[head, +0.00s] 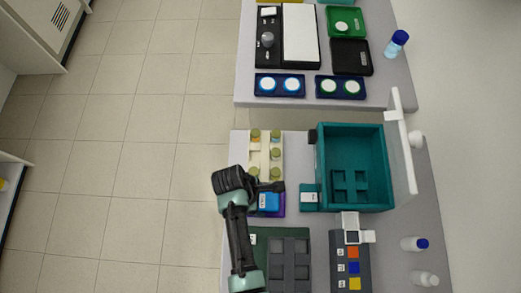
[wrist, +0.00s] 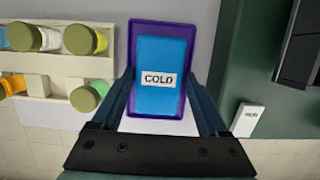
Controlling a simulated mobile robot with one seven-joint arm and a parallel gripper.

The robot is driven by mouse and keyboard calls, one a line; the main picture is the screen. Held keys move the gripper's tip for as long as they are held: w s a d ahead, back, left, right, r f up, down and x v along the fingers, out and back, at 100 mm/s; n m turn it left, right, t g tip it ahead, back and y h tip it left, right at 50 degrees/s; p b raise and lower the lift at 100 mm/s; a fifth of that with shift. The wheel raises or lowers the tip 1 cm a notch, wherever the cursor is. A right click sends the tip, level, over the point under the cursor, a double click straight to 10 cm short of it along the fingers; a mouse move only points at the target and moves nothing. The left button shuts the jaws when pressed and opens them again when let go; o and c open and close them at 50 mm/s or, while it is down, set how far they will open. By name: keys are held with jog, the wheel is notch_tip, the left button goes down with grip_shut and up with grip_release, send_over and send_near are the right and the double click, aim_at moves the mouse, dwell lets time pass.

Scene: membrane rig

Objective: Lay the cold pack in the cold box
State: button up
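The cold pack (wrist: 161,55) is a blue block with a white COLD label, seen between my fingers in the wrist view. It lies in a purple tray (wrist: 183,25) and also shows in the head view (head: 268,202), partly covered by my gripper. My gripper (wrist: 161,80) is over the tray with one finger on each side of the pack. The fingers look spread, with narrow gaps to the pack. The cold box (head: 378,140) is a deep teal box to the right of my gripper in the head view. Its pale lid (head: 401,140) stands open at the right, and a grid recess shows on its floor.
A cream rack (head: 264,160) with several olive-capped vials stands just behind the tray. A dark green tray (head: 262,240) and a grey panel with coloured squares (head: 350,265) lie in front. Two bottles (head: 414,243) stand at the right. Another table is at the back.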

jog(key=shift+o, duration=0.6)
jog(key=shift+w, duration=0.1)
jog(key=shift+r, duration=0.15)
